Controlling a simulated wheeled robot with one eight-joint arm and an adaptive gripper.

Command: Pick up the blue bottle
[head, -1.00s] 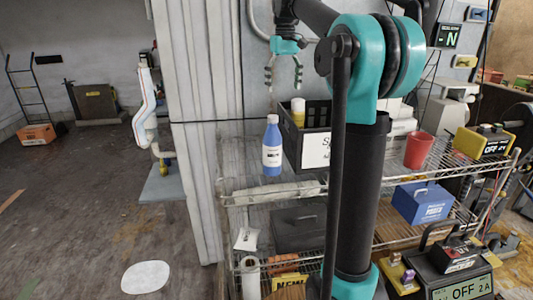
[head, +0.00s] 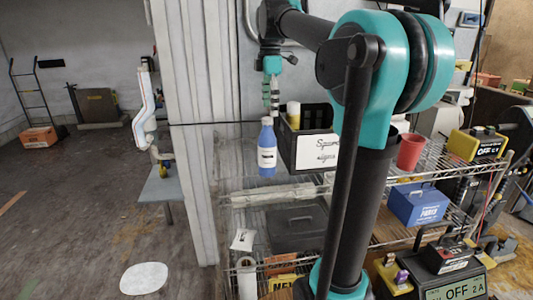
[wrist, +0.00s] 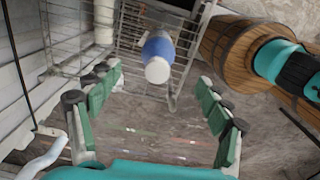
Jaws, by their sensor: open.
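The blue bottle (head: 267,158) with a white label stands upright at the left end of the upper wire shelf, just left of a dark crate. My gripper (head: 270,108) hangs above it, fingers pointing down and close over its cap in the head view. In the wrist view, the bottle (wrist: 158,50) shows its white cap between the two spread green-padded fingers of my gripper (wrist: 160,80). The gripper is open and empty. The fingers appear apart from the bottle.
The dark crate (head: 306,148) with a white label holds a yellow container (head: 293,118). A red cup (head: 410,152) and a blue box (head: 419,205) stand further right on the rack. A pale wall panel (head: 191,120) rises left of the bottle. A wooden barrel (wrist: 228,45) shows right in the wrist view.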

